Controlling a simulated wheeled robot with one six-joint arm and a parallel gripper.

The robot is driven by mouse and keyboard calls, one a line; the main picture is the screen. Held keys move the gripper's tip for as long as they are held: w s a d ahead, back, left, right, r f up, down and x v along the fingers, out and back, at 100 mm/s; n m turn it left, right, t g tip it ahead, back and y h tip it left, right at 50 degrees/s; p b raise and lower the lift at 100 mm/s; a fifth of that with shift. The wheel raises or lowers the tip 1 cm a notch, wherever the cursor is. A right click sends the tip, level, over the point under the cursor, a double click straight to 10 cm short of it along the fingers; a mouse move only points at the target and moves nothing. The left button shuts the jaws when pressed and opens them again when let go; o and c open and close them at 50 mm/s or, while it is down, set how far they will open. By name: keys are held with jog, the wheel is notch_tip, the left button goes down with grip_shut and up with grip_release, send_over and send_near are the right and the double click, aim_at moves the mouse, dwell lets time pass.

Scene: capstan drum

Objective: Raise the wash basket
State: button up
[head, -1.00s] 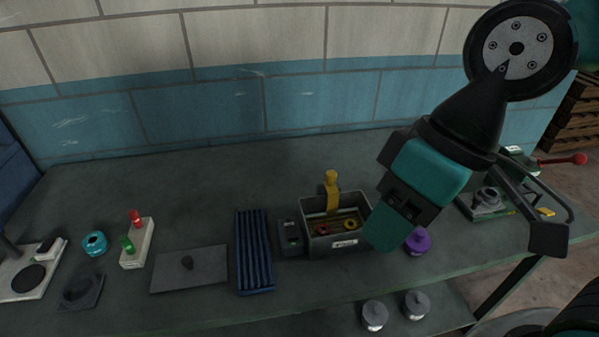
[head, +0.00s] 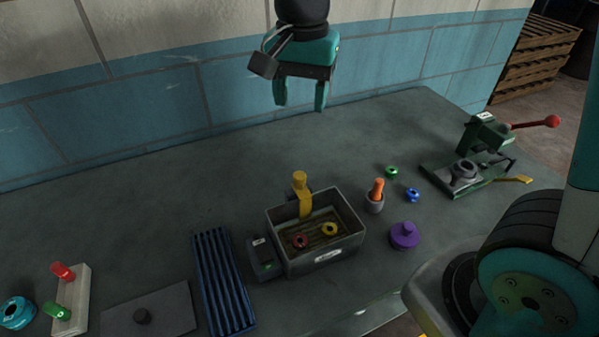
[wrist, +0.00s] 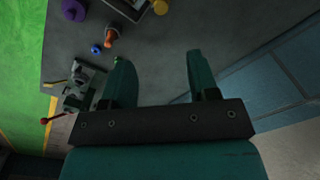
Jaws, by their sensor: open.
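The wash basket (head: 325,241) lies low inside a grey open-topped tank (head: 318,259) on the bench, with a red ring (head: 300,241) and a yellow ring (head: 330,229) in it. A yellow upright handle (head: 303,196) stands at the tank's back side, left of its middle. My gripper (head: 300,104) is open and empty, high above the bench near the wall, behind the tank and apart from it. Its two teal fingers also show spread in the wrist view (wrist: 158,62). How the handle joins the basket cannot be made out.
A grey box (head: 264,260) adjoins the tank's left side, beside a blue ribbed tray (head: 222,281). Right of the tank are an orange-topped cup (head: 375,197), a purple knobbed piece (head: 404,236), small green and blue rings, and a green press (head: 482,155). The back bench is clear.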

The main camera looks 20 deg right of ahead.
jog(key=m+p, duration=0.1)
jog(key=p, duration=0.1)
send_near(300, 174)
notch_tip(300, 174, down, 9)
jog(key=shift+a+f, duration=0.1)
